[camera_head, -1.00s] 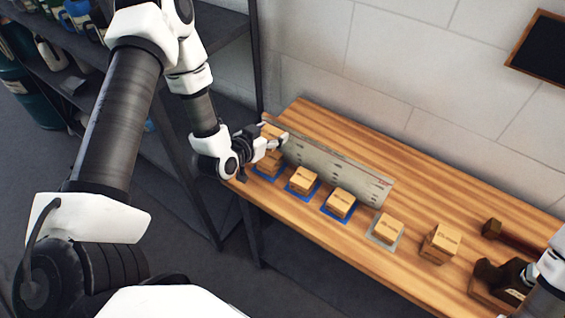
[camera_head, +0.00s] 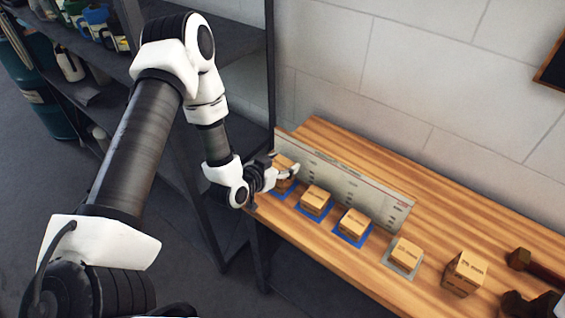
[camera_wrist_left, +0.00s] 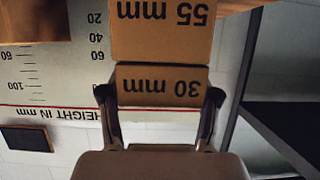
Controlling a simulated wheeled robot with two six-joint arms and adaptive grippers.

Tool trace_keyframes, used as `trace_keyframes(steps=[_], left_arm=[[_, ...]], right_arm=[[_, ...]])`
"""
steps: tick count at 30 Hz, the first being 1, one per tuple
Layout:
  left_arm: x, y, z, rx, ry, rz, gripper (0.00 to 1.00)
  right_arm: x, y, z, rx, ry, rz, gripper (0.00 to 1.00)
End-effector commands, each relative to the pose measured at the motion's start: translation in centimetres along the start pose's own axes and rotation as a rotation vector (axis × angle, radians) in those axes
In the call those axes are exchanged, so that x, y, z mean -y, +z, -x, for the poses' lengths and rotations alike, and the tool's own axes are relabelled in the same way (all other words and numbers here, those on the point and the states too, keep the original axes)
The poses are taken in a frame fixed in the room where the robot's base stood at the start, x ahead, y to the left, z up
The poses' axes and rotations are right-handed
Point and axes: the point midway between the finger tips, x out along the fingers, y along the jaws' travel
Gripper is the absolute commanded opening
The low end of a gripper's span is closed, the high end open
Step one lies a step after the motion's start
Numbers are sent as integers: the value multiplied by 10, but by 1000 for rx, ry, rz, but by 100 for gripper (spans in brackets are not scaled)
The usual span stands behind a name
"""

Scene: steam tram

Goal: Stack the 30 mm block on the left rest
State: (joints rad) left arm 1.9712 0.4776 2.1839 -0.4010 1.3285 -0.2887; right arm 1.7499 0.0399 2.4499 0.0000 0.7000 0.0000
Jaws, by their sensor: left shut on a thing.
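The 30 mm block (camera_wrist_left: 160,86) is between the fingers of my left gripper (camera_wrist_left: 160,110) in the left wrist view, which shows its labels upside down. My left gripper is shut on it. The 55 mm block (camera_wrist_left: 162,32) lies directly below it, and I see only a thin dark seam between the two. In the head view my left gripper (camera_head: 288,173) is at the leftmost blue rest (camera_head: 283,196), by the stacked blocks (camera_head: 284,163). The gripper partly hides them.
A height-scale board (camera_head: 350,180) stands close behind the row. Box-like blocks stand on another blue rest (camera_head: 300,213), a third (camera_head: 340,238) and a grey rest (camera_head: 388,262). A loose block (camera_head: 464,273) and a mallet (camera_head: 518,259) are right. Dark shelving (camera_head: 210,50) is left.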

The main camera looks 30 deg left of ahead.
Motion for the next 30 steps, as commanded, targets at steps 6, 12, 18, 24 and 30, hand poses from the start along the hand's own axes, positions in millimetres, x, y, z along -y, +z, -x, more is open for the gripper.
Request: trace_keyframes(steps=[6,12,18,24,30], left_arm=[[0,0,0,-1,0,0,26],[0,0,0,0,0,0,91],[0,0,0,0,0,0,95],[0,0,0,0,0,0,100],[0,0,0,0,0,0,100]], right_arm=[[0,0,0,0,0,0,40],[0,0,0,0,0,0,40],[0,0,0,0,0,0,40],[0,0,0,0,0,0,40],[0,0,0,0,0,0,40]])
